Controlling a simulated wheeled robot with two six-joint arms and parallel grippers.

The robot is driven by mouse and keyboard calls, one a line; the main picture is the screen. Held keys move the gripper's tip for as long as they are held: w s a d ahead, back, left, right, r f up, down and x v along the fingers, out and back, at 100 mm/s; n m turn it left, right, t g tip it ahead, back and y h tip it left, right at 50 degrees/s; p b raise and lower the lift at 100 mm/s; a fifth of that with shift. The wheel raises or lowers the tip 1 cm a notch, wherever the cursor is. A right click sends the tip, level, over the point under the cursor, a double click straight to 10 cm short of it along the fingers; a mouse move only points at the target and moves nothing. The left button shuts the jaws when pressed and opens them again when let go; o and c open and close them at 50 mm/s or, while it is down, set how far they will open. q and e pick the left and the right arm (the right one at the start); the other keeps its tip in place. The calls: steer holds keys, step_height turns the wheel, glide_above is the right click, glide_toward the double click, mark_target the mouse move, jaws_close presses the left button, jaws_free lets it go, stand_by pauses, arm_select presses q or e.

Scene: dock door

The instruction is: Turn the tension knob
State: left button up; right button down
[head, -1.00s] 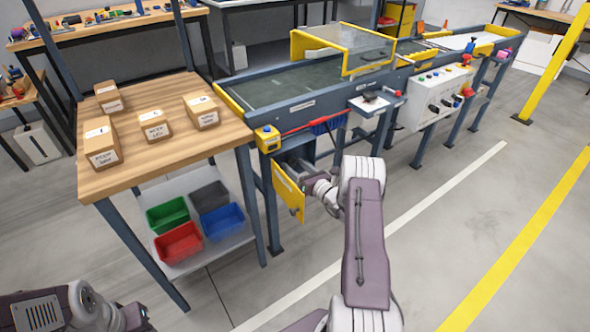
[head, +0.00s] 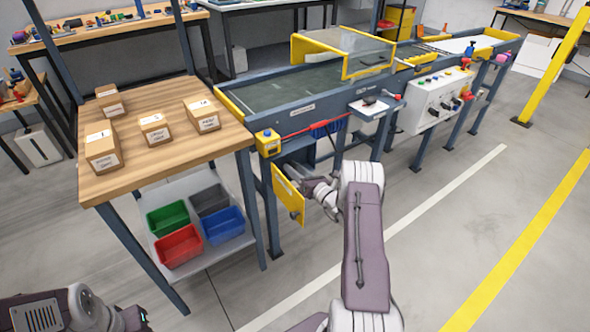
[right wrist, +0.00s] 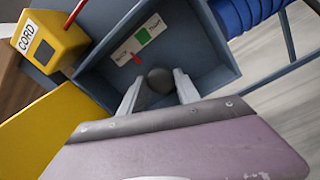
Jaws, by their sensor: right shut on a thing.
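The tension knob (right wrist: 160,80) is a dark round knob inside an open grey box (right wrist: 208,68) under the conveyor's near end. My right gripper (right wrist: 159,92) has its two pale fingers on either side of the knob, shut on it. Above the knob is a scale plate (right wrist: 138,40) with a green patch and a red pointer; its small lettering is hard to read. In the head view the right gripper (head: 299,174) reaches into the box beside the open yellow door, and the knob is hidden. My left gripper (head: 134,318) is partly visible at the bottom left, away from the conveyor.
The yellow door (head: 287,193) hangs open close to my right wrist. A yellow cord box (right wrist: 48,42) sits at the upper left. A wooden table (head: 150,112) with several cartons stands left of the conveyor (head: 290,112). Coloured bins fill its lower shelf. The floor at right is clear.

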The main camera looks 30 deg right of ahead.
steer(key=m+p, duration=0.1)
steer(key=m, duration=0.6)
steer(key=shift+m+h, duration=0.3)
steer(key=m+p, duration=0.1)
steer(key=m, duration=0.5)
steer(key=shift+f+m+t+h+p, duration=0.15)
steer(key=shift+m+t+h+p, duration=0.15)
steer(key=shift+m+t+p, duration=0.1)
steer(key=c, duration=0.9)
jaws_free()
